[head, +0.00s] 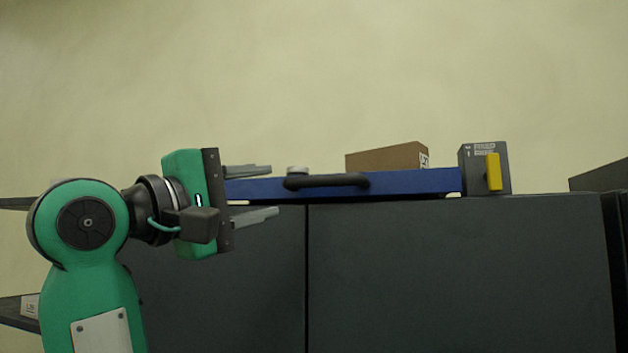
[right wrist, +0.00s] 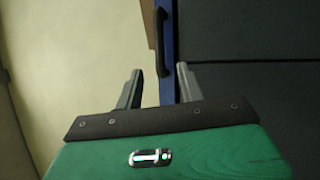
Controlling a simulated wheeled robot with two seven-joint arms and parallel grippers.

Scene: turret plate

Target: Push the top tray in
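The top tray (head: 410,183) shows in the head view as a long blue front with a black bar handle (head: 326,181), above the dark cabinet. It also shows in the right wrist view as a narrow blue strip (right wrist: 169,75) with the black handle (right wrist: 160,40). My right gripper (head: 274,190) is open and empty, at the left part of the tray front. One finger shows above the blue front and one below it. In the right wrist view the strip runs between the fingers (right wrist: 160,70). I cannot tell if they touch it. My left gripper is out of view.
A dark grey cabinet (head: 450,270) fills the lower middle. A brown box (head: 388,158) and a small pale round thing (head: 297,170) show behind the tray front. A grey block (head: 475,177) with a yellow handle (head: 493,172) stands at its right end. The space above is clear.

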